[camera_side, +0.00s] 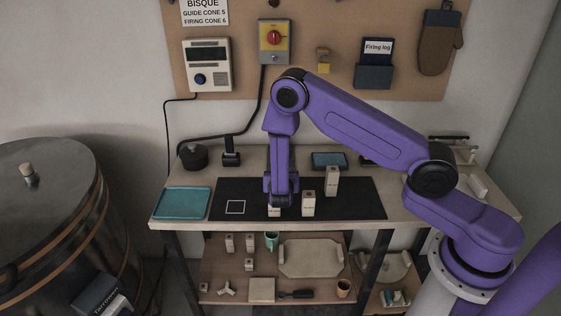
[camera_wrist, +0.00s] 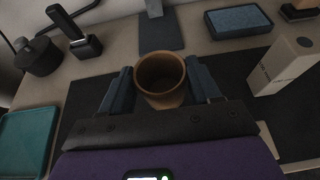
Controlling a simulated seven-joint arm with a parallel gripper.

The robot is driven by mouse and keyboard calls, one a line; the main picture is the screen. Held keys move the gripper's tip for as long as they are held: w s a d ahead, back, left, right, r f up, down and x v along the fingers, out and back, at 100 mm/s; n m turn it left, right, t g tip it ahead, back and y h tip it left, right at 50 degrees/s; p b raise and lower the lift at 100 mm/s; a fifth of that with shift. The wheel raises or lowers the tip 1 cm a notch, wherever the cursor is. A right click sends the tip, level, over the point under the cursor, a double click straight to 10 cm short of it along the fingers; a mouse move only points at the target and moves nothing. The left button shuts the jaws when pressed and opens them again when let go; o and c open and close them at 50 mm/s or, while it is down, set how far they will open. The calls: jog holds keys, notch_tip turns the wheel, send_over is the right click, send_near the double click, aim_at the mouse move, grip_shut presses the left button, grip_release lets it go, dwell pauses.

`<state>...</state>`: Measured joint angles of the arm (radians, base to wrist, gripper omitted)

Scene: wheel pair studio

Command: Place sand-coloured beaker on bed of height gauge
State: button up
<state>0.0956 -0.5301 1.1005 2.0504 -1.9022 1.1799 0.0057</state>
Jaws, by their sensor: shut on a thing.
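The sand-coloured beaker (camera_wrist: 162,75) is a tan-brown, round, open-topped cup. In the wrist view it stands between the two fingers of my gripper (camera_wrist: 160,88), which is shut on it; its mouth faces the camera. In the side view my gripper (camera_side: 279,203) points down over the dark mat, and the beaker is not clearly visible there. Beyond the beaker, in the wrist view, a dark flat plate (camera_wrist: 160,36) with a grey upright at its far end looks like the height gauge. My arm hides that spot in the side view.
A teal tray (camera_side: 182,202) lies at left. A black round pot (camera_side: 193,157) and a black upright device (camera_side: 231,152) stand behind. Pale boxes (camera_side: 332,182) (camera_side: 308,204) stand right of my gripper. A blue-topped block (camera_side: 329,160) lies behind. The mat's (camera_side: 359,204) right end is clear.

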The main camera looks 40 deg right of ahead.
jog(key=shift+w+d+f, duration=0.1)
jog(key=shift+w+d, duration=0.05)
jog(key=shift+w, duration=0.1)
jog(key=w+d, duration=1.2)
jog(key=shift+w+d, duration=0.1)
jog(key=shift+d, duration=0.05)
jog(key=shift+w+f, duration=0.1)
jog(key=shift+f, duration=1.65)
jog(key=shift+f, duration=0.15)
jog(key=o, duration=1.1)
jog(key=shift+o, duration=0.2)
